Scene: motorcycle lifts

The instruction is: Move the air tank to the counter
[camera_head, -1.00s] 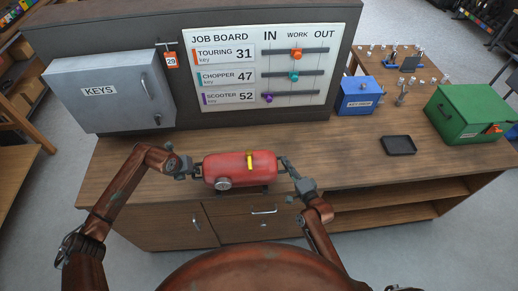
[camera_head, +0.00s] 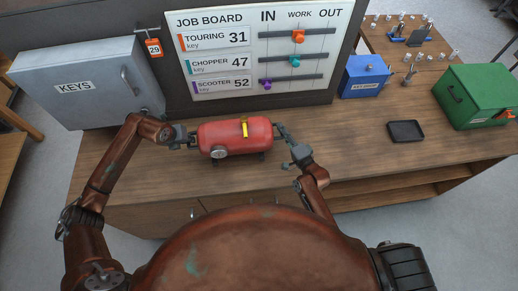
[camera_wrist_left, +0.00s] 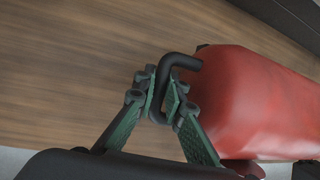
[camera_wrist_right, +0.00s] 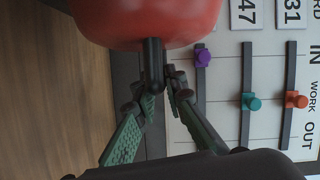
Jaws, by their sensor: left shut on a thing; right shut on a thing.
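The red air tank (camera_head: 222,135) has a yellow part on top and a round gauge on its front. It lies level between my two grippers over the front part of the wooden counter (camera_head: 345,160). My left gripper (camera_head: 192,138) is shut on the dark handle (camera_wrist_left: 168,75) at the tank's left end. My right gripper (camera_head: 282,134) is shut on the handle (camera_wrist_right: 153,65) at the tank's right end. The tank also shows in the left wrist view (camera_wrist_left: 250,100) and the right wrist view (camera_wrist_right: 150,15). I cannot tell whether its feet touch the counter.
A grey key cabinet (camera_head: 80,82) stands at the back left. The job board (camera_head: 215,65) stands behind the tank. A blue box (camera_head: 364,78), a black tray (camera_head: 405,131) and a green box (camera_head: 475,97) are on the right. The counter between tank and tray is clear.

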